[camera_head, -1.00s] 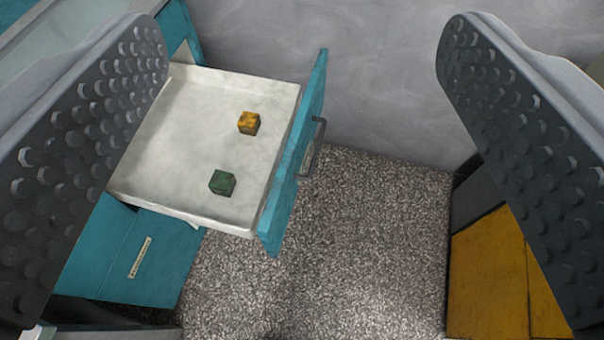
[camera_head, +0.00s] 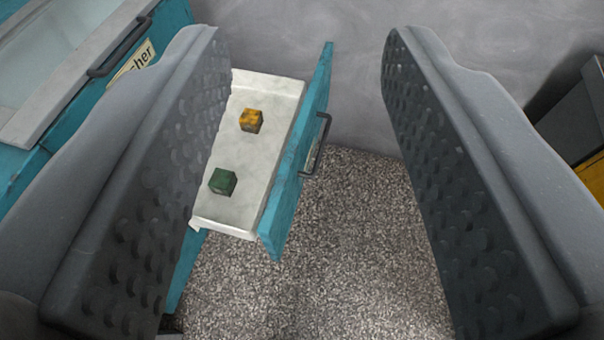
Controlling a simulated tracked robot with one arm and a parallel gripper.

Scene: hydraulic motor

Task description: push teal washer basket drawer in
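The teal washer basket drawer (camera_head: 297,160) is pulled out from the teal washer cabinet (camera_head: 20,170) on the left. Its white tray (camera_head: 240,205) holds a yellow cube (camera_head: 251,120) and a green cube (camera_head: 222,181). A dark handle (camera_head: 316,143) is on the drawer's teal front. My gripper (camera_head: 305,45) is apart and empty, with one studded finger on each side of the view. The left finger covers the inner part of the drawer in the picture. The drawer front and handle show between the fingers. I cannot tell whether a finger touches the drawer.
A grey wall (camera_head: 300,30) stands behind the drawer. Speckled floor (camera_head: 350,250) is clear to the right of the drawer front. A dark and yellow cabinet (camera_head: 575,120) is at the far right. The washer's top has a dark handle (camera_head: 124,47) and a label.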

